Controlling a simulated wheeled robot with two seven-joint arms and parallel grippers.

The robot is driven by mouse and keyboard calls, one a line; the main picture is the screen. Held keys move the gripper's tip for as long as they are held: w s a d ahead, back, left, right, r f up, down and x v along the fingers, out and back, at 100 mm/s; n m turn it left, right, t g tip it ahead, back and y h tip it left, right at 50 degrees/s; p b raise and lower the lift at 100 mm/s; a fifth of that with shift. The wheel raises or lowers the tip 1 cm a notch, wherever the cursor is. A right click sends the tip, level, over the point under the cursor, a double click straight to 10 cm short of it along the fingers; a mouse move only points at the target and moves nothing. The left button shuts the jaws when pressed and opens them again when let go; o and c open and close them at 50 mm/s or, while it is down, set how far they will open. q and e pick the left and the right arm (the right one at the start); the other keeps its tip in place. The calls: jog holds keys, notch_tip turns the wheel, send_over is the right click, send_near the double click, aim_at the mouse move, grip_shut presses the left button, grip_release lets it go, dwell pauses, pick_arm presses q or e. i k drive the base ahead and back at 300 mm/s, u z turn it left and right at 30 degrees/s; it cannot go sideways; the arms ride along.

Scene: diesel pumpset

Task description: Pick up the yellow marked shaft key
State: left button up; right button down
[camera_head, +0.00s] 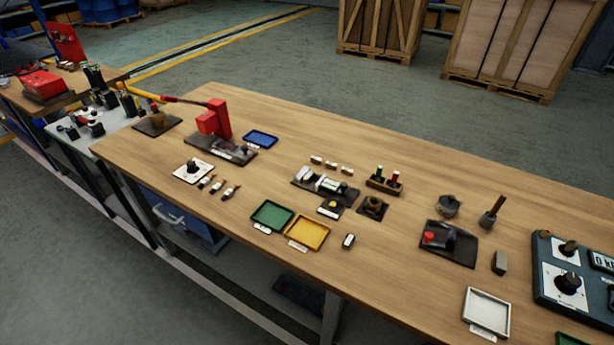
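I cannot make out for certain which thing is the yellow marked shaft key. Three small pale blocks (331,165) lie in a row on the wooden table, behind a dark fixture (322,184) that holds light metal parts. A small dark block with a yellow spot (332,207) sits just in front of that fixture. A yellow tray (322,232) and a green tray (272,215) lie side by side near the front edge; both look empty. Neither of my grippers is in view.
A red press (215,120) and a blue tray (261,139) stand at the left. Bare tabletop (400,285) lies at the front.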

aim_at(308, 177)
jog(key=z, duration=1.7)
jog(key=k, duration=1.2)
jog(key=u, duration=1.55)
